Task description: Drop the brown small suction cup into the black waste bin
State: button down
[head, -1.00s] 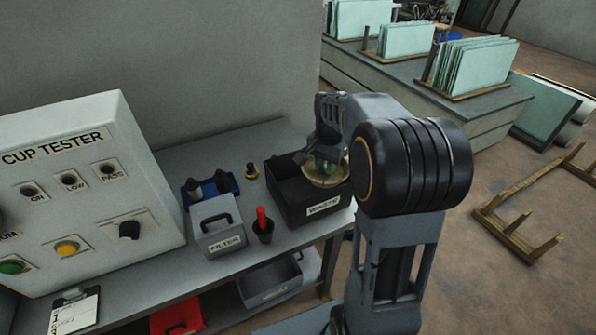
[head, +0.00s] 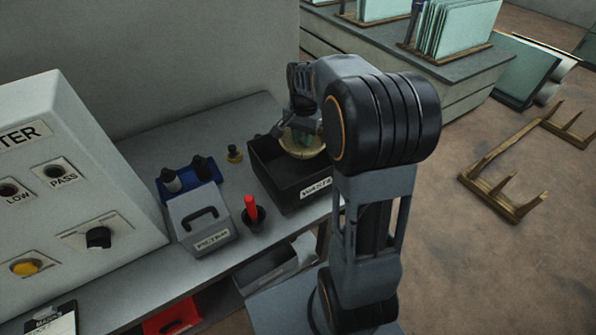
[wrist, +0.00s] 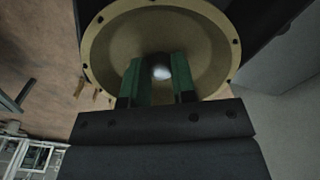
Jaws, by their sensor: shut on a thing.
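My gripper (head: 304,126) is shut on a round tan-brown suction cup (head: 300,149), over the black waste bin (head: 263,180). In the wrist view, the cup (wrist: 108,48) is a wide dish with small holes round its rim. The green fingers of my gripper (wrist: 160,75) close on its centre. The bin is an open box with a white label on its front. The cup appears at or just above the bin's opening; its exact height is unclear. My arm hides the bin's right side.
The tester panel (head: 60,190) is further left.

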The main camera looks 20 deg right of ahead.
jog(key=shift+f+b, duration=0.3)
jog(key=shift+f, duration=0.4)
jog(key=c, duration=0.8)
grip_release()
jog(key=shift+c, duration=0.2)
jog(key=shift+r, duration=0.1)
notch_tip(320, 180, up, 14)
